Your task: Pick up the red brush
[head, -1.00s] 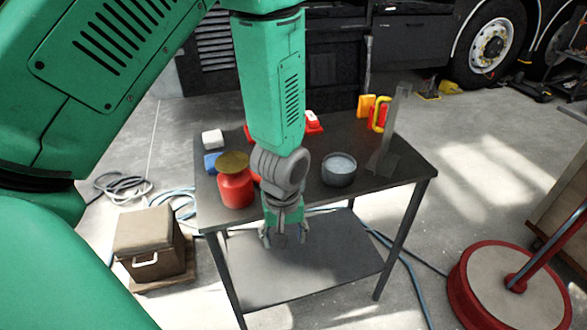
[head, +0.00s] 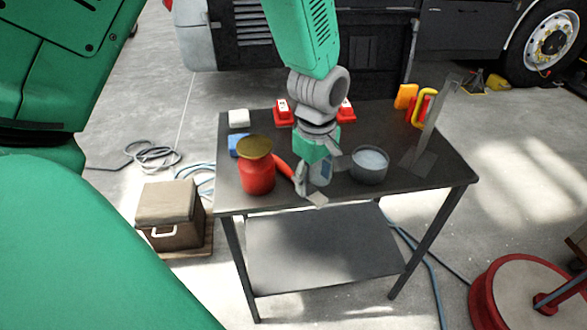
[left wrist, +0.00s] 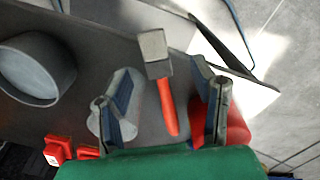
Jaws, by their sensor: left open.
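The red brush (head: 283,167) lies on the dark table, with its red handle to the left of my left gripper (head: 308,188) in the head view. Its pale head shows just below the gripper, at the table's front edge. In the left wrist view, the brush (left wrist: 168,104) lies between the two spread fingers of my left gripper (left wrist: 162,80), with its grey head pointing up the picture. The gripper is open and apart from the brush, above it. My right gripper is out of view.
A red jar (head: 257,176) with a gold lid stands close left of the gripper. A grey bowl (head: 369,167) stands to its right. Red boxes (head: 284,112) lie behind, and a grey metal bracket (head: 428,135) stands at the table's right end.

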